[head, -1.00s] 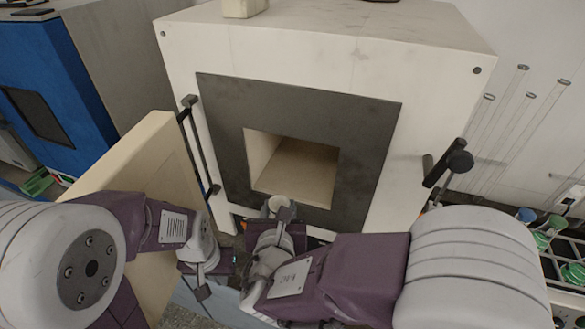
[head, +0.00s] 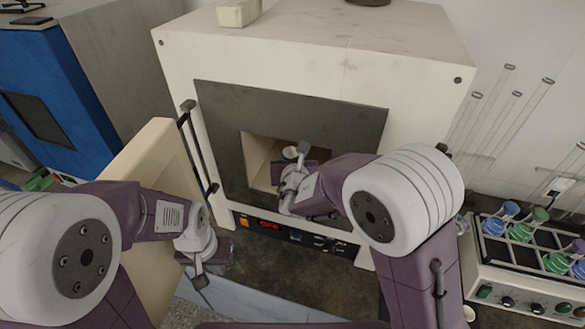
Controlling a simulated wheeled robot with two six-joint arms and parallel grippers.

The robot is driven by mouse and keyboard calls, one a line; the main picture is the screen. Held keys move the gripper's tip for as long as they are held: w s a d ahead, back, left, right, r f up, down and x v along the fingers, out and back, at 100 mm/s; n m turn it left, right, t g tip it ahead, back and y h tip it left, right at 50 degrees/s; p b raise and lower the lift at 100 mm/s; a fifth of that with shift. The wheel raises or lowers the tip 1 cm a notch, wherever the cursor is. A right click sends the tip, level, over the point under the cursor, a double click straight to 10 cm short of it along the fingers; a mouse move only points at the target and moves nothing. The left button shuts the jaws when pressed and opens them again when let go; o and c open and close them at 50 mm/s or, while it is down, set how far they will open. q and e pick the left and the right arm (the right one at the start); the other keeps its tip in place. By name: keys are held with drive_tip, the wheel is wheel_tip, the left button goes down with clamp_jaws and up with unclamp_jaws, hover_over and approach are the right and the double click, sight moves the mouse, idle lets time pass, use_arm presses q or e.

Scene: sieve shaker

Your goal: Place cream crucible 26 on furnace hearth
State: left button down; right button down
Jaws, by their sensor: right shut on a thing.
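The white furnace (head: 300,55) stands ahead with a dark front plate and a square opening. Its pale hearth floor (head: 262,179) shows at the left of the opening; the rest is hidden by my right arm. My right gripper (head: 296,160) is at the opening, shut on the small cream crucible (head: 290,152), whose rim shows just past the fingers inside the opening. I cannot tell whether the crucible touches the hearth, and no number is readable. My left gripper (head: 204,277) is low at the left, below the furnace door's handle side; whether its jaws are apart is unclear.
The thick cream furnace door (head: 150,165) stands open at the left, with a dark bar handle (head: 196,150). A blue cabinet (head: 60,85) is further left. A cream block (head: 238,12) lies on the furnace top.

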drive_tip(key=f, duration=0.1)
drive_tip(key=w+f, duration=0.1)
drive_tip(key=f, duration=0.1)
drive_tip(key=shift+d, duration=0.15)
wheel_tip(320, 180, down, 3)
drive_tip(key=shift+s+f+p, duration=0.15)
drive_tip(key=shift+f+p, duration=0.05)
drive_tip(key=shift+p, duration=0.5)
drive_tip(key=shift+w+f+p, duration=0.1)
drive_tip(key=shift+w+p, duration=0.1)
drive_tip(key=shift+p, duration=0.2)
drive_tip(key=shift+w+f, duration=0.15)
drive_tip(key=shift+f, duration=0.1)
drive_tip(key=shift+f+b, duration=0.2)
drive_tip(key=shift+b, duration=0.25)
drive_tip(key=c, duration=1)
unclamp_jaws()
drive_tip(key=shift+r, duration=0.1)
drive_tip(key=shift+c, duration=0.2)
drive_tip(key=shift+o, duration=0.9)
